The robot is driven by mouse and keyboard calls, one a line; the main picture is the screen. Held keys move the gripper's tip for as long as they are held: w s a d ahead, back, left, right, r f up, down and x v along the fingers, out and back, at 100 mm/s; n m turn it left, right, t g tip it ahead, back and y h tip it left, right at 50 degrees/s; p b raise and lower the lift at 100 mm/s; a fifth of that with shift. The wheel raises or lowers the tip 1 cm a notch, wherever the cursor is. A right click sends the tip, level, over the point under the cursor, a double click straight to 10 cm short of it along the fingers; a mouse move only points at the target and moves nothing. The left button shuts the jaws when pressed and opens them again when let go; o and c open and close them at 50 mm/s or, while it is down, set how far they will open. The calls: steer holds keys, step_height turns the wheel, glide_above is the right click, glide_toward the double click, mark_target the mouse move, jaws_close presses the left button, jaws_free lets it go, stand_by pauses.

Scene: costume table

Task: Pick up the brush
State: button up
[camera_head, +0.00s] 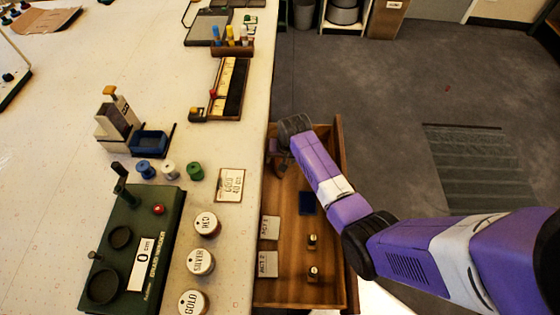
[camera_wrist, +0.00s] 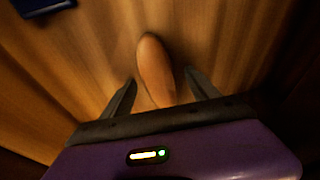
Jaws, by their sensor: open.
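The brush, seen as a smooth brown wooden oval (camera_wrist: 155,68), lies in the open wooden drawer (camera_head: 336,215). In the wrist view it lies lengthwise between the two dark fingers of my gripper (camera_wrist: 160,85), with its near end close to the palm. My gripper is open, with a gap visible on both sides of the brush. In the head view my gripper (camera_head: 281,158) reaches down into the far end of the drawer, and my arm hides most of that spot. I cannot tell whether the fingers touch the drawer floor.
The drawer also holds a dark blue item (camera_head: 307,203), two labelled cards (camera_head: 268,264) and two small brass-and-black pieces (camera_head: 313,272). Drawer walls stand close around my gripper. The white table (camera_head: 60,130) at left carries labelled round tins (camera_head: 201,262), thread spools (camera_head: 195,171) and a green device (camera_head: 165,225).

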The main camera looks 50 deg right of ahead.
jaws_close()
steer(key=shift+s+a+r, duration=0.1)
stand_by(0.4)
steer(key=shift+s+a+r, duration=0.15)
steer(key=shift+s+r, duration=0.05)
steer(key=shift+r, duration=0.25)
step_height(320, 180, up, 6)
steer(key=shift+f+b, duration=0.15)
steer(key=shift+b, duration=0.4)
steer(key=s+a+b, duration=0.2)
steer(key=s+a, duration=1)
steer(key=s, duration=0.2)
steer(key=shift+s+a, duration=0.3)
